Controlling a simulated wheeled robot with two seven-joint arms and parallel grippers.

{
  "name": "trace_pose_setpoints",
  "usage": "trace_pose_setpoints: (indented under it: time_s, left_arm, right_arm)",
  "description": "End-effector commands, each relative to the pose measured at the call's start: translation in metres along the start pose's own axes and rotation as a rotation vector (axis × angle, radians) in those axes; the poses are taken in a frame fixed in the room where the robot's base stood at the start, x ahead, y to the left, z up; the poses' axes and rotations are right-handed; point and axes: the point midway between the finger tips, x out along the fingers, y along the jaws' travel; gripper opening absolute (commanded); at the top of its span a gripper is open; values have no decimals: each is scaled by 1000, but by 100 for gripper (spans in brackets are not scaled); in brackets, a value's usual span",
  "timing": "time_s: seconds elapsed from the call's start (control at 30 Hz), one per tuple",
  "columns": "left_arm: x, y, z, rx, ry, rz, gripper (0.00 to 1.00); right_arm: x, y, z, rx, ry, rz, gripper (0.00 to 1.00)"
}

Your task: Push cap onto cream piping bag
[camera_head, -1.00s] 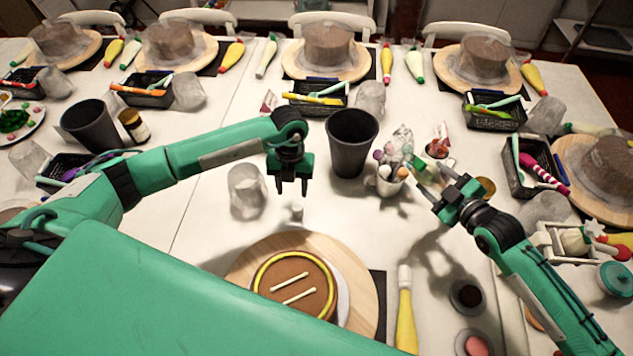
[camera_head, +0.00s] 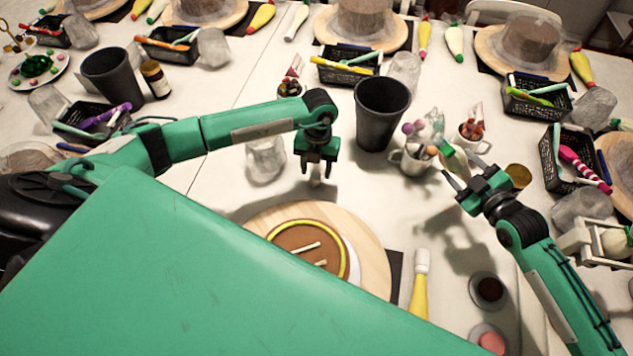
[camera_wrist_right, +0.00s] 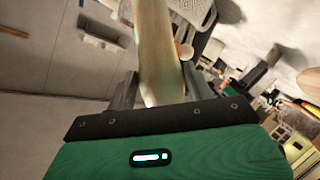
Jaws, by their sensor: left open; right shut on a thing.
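My right gripper (camera_head: 466,180) is shut on a long pale, tapering thing, which looks like the piping bag (camera_wrist_right: 155,45) in the right wrist view. It is held in the air on the right of the table; in the head view little of it shows beyond a green part (camera_head: 446,149) by the fingertips. My left gripper (camera_head: 316,168) points down and is open, left of the dark bin. A small whitish piece, probably the cap (camera_head: 316,182), shows just below and between its fingertips. I cannot tell whether they touch it.
A brown cake (camera_head: 300,240) with a yellow ring sits on a wooden board (camera_head: 370,260) in front. A yellow piping bag (camera_head: 419,295) lies to its right. A dark bin (camera_head: 380,115), a clear cup (camera_head: 265,160) and a mug of tools (camera_head: 412,160) stand behind.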

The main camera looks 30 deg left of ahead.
Motion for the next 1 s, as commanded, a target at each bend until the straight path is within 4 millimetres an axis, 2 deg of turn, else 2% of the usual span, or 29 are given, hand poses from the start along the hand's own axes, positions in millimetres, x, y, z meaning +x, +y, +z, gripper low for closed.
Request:
trace_pose_setpoints:
  time_s: [0.03, 0.2, 0.57, 0.73, 1.0]
  left_arm:
    - [14, 0, 2, 0, 0, 0, 48]
    - [29, 0, 4, 0, 1, 1, 48]
    - [32, 0, 5, 0, 0, 0, 48]
    - [32, 0, 5, 0, 0, 0, 14]
    - [28, 0, 4, 0, 0, 0, 14]
  right_arm:
    - [3, -6, 8, 0, 2, 1, 44]
    - [6, -13, 16, -1, 2, 2, 44]
    - [6, -14, 16, 0, 2, 1, 44]
    - [6, -14, 16, 0, 2, 1, 44]
    - [6, -12, 14, 0, 2, 1, 44]
